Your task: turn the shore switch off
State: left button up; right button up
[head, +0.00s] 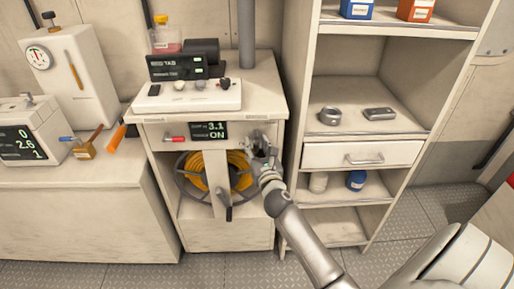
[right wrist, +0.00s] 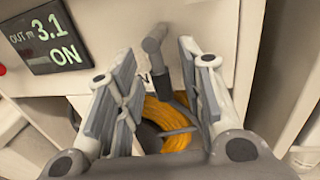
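A grey lever (right wrist: 154,55) sticks out from the cabinet front beside a dark display (head: 209,131). It looks like the shore switch, though I read no label on it. My right gripper (head: 262,146) is in front of the cabinet, right of the display. In the right wrist view the gripper (right wrist: 158,85) has its fingers apart, with the lever between them and no clear contact. In the head view the gripper mostly hides the lever. My left gripper is out of view.
A reel of yellow cable (head: 238,167) with a crank sits below the display. A white switch box (head: 188,95) stands on top. A shelf unit (head: 322,165) with a drawer stands close on the right.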

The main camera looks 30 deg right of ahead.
grip_shut()
jog(key=shift+r+p, duration=0.15)
jog(key=shift+p, duration=0.5)
jog(key=shift+s+d+r+n+g+h+p, duration=0.3)
jog(key=shift+r+n+g+p, duration=0.2)
jog(key=shift+n+p, duration=2.65)
jog(key=shift+s+d+r+n+g+h+p, duration=0.2)
jog(key=shift+d+r+n+g+h+p, duration=0.35)
jog(key=shift+n+p, duration=2.65)
jog(key=shift+s+d+r+n+g+h+p, duration=0.25)
jog(key=shift+n+g+p, duration=0.8)
jog(key=shift+p, duration=3.75)
jog(key=shift+n+t, duration=0.3)
jog(key=shift+n, duration=0.2)
